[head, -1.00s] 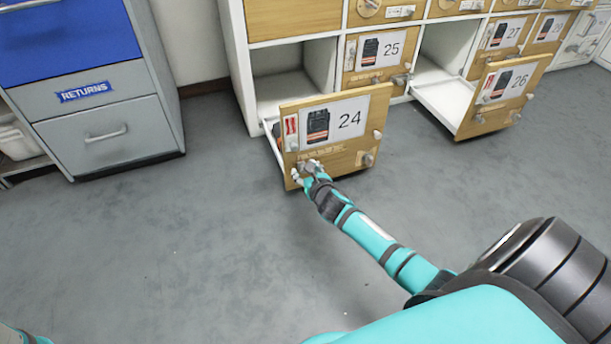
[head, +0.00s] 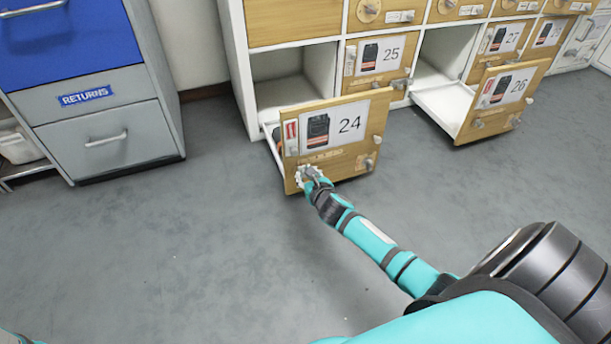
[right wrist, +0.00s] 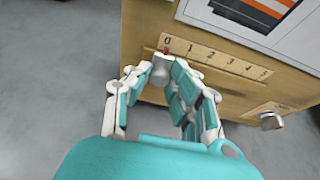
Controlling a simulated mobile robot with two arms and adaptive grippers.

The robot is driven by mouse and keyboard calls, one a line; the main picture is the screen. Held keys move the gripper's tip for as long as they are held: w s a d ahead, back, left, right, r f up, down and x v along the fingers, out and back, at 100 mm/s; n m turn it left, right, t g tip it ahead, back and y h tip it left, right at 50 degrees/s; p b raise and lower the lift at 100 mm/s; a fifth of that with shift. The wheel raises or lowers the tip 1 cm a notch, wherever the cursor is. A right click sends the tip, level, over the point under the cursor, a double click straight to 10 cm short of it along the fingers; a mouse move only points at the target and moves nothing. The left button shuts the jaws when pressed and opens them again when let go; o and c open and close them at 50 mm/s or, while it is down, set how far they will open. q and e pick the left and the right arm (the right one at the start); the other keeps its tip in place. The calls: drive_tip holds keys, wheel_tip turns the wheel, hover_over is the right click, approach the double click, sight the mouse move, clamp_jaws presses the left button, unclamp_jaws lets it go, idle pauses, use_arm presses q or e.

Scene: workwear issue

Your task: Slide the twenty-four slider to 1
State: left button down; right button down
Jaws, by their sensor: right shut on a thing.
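The wooden front of drawer 24 (head: 344,165) carries a picture label and stands pulled out from the cabinet. In the right wrist view, a slider scale (right wrist: 225,60) numbered from 0 up to 5 runs along this front. The slider's red pointer (right wrist: 165,51) stands at 0. My right gripper (head: 311,175) is at the lower left of the front. In the right wrist view (right wrist: 163,70) its fingers are shut on the pale slider knob (right wrist: 162,63) just below the 0. The fingers hide part of the knob and its track. My left gripper is out of view.
A small metal knob (right wrist: 271,121) sticks out right of the fingers. Drawer 26 (head: 498,100) also stands open at the right. Closed drawer 25 (head: 364,78) is between them. A grey and blue returns cabinet (head: 100,145) stands left. The floor in front is clear.

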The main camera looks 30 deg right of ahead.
drive_tip(key=shift+s+d+p, duration=0.15)
drive_tip(key=shift+d+p, duration=0.05)
drive_tip(key=shift+d, duration=0.4)
drive_tip(key=shift+s+d+p, duration=0.15)
drive_tip(key=shift+d+p, duration=0.05)
drive_tip(key=shift+d, duration=0.35)
drive_tip(key=c, duration=1.2)
unclamp_jaws()
drive_tip(key=shift+o, duration=0.2)
drive_tip(key=v, duration=1.2)
